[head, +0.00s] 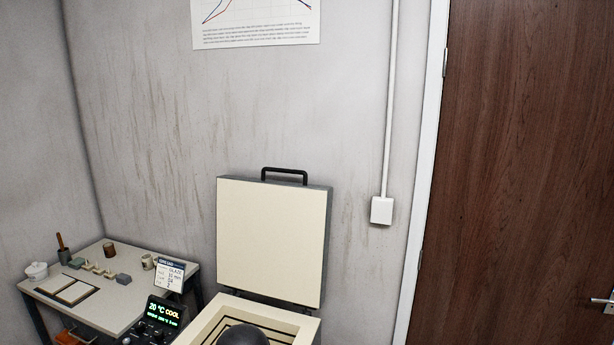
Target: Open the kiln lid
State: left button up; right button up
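The kiln lid (272,240) stands upright at the back of the kiln, its cream inner face toward me. A black handle (284,175) is on its top edge. The kiln body (211,322) is below it, cut off by the bottom edge, with its cream rim and part of the dark-lined chamber showing. A dark rounded thing (243,335) shows over the chamber opening; I cannot tell what it is. The kiln's control box (160,318) reads 20 °C COOL. Neither of my grippers is in view.
A table (105,306) at the left holds a white pot (37,270), brown cup (109,250), open book (73,292) and small blocks. A sign (170,275) stands near its right end. A wooden door (530,160) is at the right. The wall behind the lid is close.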

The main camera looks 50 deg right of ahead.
aim_at(272, 237)
jog(key=k+l, duration=0.1)
jog(key=l, duration=0.3)
jog(key=k+l+u, duration=0.1)
jog(key=l, duration=0.3)
jog(key=k+l, duration=0.1)
jog(key=l, duration=0.3)
jog(key=k+l+u, duration=0.1)
jog(key=l, duration=0.25)
jog(key=k+l, duration=0.1)
jog(key=l, duration=0.3)
jog(key=u, duration=0.05)
